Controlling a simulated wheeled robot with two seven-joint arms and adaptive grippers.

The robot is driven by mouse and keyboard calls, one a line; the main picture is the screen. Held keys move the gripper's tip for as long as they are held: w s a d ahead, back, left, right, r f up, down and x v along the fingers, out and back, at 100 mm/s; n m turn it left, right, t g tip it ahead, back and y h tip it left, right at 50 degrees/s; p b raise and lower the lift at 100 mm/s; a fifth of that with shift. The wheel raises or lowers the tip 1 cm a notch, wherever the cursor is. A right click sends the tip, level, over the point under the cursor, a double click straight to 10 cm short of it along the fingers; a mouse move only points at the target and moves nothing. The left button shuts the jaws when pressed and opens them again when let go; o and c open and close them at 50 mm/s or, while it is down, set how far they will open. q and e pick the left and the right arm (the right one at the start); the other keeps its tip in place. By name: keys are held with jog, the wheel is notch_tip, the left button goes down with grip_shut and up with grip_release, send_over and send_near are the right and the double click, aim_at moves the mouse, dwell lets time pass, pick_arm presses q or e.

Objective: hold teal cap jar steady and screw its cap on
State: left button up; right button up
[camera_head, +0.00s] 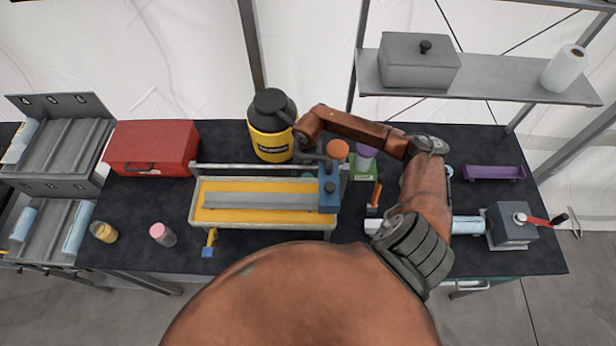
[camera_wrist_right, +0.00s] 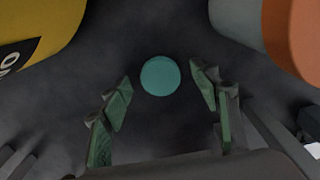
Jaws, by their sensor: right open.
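A round teal cap (camera_wrist_right: 160,76) shows from above in the right wrist view, on the dark table top. A bit of teal (camera_head: 307,174) also shows in the head view, just behind the yellow tray and mostly hidden by my arm. I cannot tell whether the cap sits on a jar or lies loose; no jar body shows. My right gripper (camera_head: 310,156) is above it in the head view. In the wrist view the right gripper (camera_wrist_right: 161,100) is open, with its fingers on either side of the cap and not touching it. My left gripper is not in view.
A yellow and black canister (camera_head: 270,143) stands close left of the right gripper. An orange ball-like top (camera_head: 338,150) and a purple-topped green item (camera_head: 363,165) are close right. A yellow tray (camera_head: 193,205) lies in front. A pink-capped jar (camera_head: 162,235) stands front left.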

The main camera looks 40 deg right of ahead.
jog(key=shift+f, duration=0.55)
jog(key=shift+c, duration=0.4)
jog(key=c, duration=0.7)
